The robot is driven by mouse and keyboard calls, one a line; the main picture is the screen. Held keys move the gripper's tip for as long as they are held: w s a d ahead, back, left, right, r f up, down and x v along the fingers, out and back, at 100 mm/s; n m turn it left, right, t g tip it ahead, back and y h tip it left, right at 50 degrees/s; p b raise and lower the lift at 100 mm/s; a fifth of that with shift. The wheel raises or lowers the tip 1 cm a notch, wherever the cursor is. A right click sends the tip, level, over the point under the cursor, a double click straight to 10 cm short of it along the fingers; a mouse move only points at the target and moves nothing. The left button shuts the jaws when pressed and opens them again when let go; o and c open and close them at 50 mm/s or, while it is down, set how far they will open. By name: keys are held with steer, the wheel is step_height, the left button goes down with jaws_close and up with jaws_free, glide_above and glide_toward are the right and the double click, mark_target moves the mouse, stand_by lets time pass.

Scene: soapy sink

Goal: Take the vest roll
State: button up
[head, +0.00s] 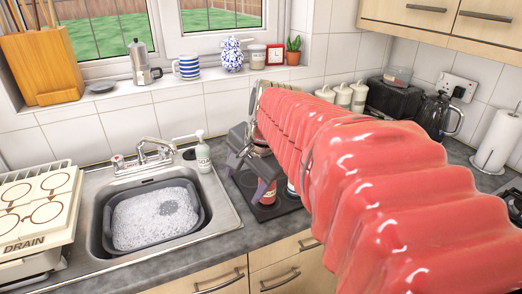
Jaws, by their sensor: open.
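My gripper (246,178) is at the end of my red-sleeved arm, over the counter just right of the sink. Its grey jaws are open and point down toward a dark tray (240,186). I see nothing held between them. A small red item (268,192) is on the tray, close behind the right jaw and partly hidden by it. I cannot tell whether it is the vest roll. No other thing in view is clearly a vest roll. My arm hides much of the counter to the right of the tray.
The sink holds a grey basin (203,212) of suds, with a tap (152,152) behind. A soap bottle (203,155) stands close left of my gripper. A rack with a "DRAIN" board (40,215) is at left. A kettle (440,117) and paper roll (497,140) stand at right.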

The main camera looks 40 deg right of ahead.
steer(key=s+d+f+m, duration=0.1)
steer(key=d+f+m, duration=0.1)
steer(key=d+m, duration=0.8)
steer(key=s+d+f+m+t, duration=0.1)
steer(key=d+m, duration=0.9)
steer(key=d, duration=1.4)
steer(key=shift+d+f+m, duration=0.15)
steer(key=shift+f+m, duration=0.15)
steer(key=shift+f, duration=0.15)
steer(key=shift+f, duration=0.1)
steer(key=x, duration=0.8)
steer(key=shift+w+f, duration=0.15)
steer(key=shift+f, duration=0.1)
steer(key=shift+x, duration=2.55)
steer(key=shift+c, duration=0.5)
